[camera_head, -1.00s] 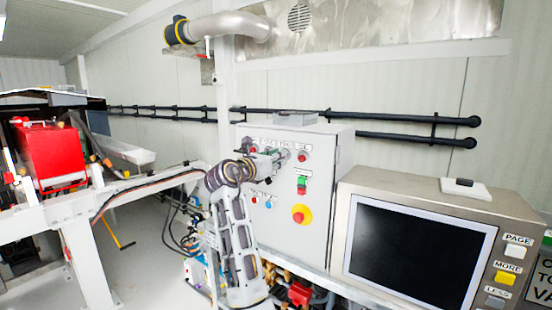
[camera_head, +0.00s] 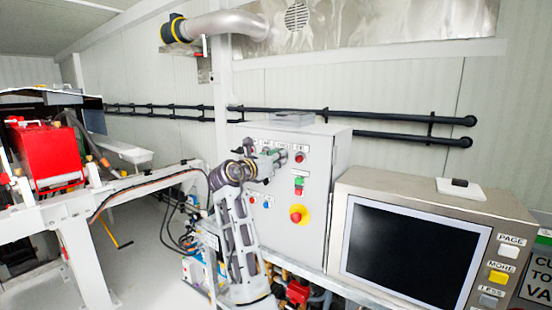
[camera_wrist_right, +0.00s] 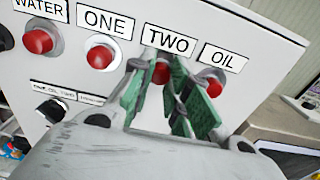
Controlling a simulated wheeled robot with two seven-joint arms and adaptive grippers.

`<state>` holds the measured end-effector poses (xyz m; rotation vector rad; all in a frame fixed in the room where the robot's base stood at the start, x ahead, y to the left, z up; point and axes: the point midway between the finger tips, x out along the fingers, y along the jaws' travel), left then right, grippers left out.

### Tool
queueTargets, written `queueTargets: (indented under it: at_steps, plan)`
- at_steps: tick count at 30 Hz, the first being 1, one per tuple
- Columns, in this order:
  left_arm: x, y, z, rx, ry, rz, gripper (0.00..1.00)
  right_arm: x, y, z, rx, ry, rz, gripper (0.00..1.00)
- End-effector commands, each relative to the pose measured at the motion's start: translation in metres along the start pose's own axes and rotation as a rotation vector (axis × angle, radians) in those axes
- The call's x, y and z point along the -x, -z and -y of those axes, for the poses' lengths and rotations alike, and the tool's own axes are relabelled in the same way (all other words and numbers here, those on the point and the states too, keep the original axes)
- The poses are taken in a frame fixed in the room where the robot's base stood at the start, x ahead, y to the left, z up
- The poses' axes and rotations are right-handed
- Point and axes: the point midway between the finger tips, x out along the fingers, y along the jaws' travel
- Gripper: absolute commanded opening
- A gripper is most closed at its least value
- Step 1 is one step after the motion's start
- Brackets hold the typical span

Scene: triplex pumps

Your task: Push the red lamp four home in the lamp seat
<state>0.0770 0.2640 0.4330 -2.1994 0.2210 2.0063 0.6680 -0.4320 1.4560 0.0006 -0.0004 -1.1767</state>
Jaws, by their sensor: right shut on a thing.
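My right gripper (camera_head: 277,160) is at the upper face of the grey control box, among the row of red lamps. In the right wrist view its green-padded fingers (camera_wrist_right: 158,98) stand on both sides of a red lamp (camera_wrist_right: 160,72) under the TWO label and are shut on it. The lamp's seat is hidden behind the fingers, so I cannot tell how deep the lamp sits. A red lamp (camera_wrist_right: 212,87) under the OIL label is just right of the fingers; it also shows in the head view (camera_head: 300,157). My left gripper is not in view.
Red lamps under WATER (camera_wrist_right: 38,41) and ONE (camera_wrist_right: 100,57) are left of the fingers. A green and red switch (camera_head: 299,185) and a red emergency knob (camera_head: 298,214) sit lower on the box (camera_head: 325,180). A screen unit (camera_head: 410,250) stands at the right.

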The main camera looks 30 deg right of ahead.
Motion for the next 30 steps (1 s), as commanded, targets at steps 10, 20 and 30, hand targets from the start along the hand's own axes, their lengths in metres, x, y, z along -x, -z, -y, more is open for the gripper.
queueTargets:
  at_steps: [10,20,30]
  plan:
    - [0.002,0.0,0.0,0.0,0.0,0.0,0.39,-0.003,0.0,0.0,0.0,0.0,0.0,0.37]
    - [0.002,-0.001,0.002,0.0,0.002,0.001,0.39,-0.003,0.0,0.0,0.0,0.0,0.0,0.43]
    - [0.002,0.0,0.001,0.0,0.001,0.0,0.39,0.013,0.001,-0.001,0.001,-0.002,0.001,0.43]
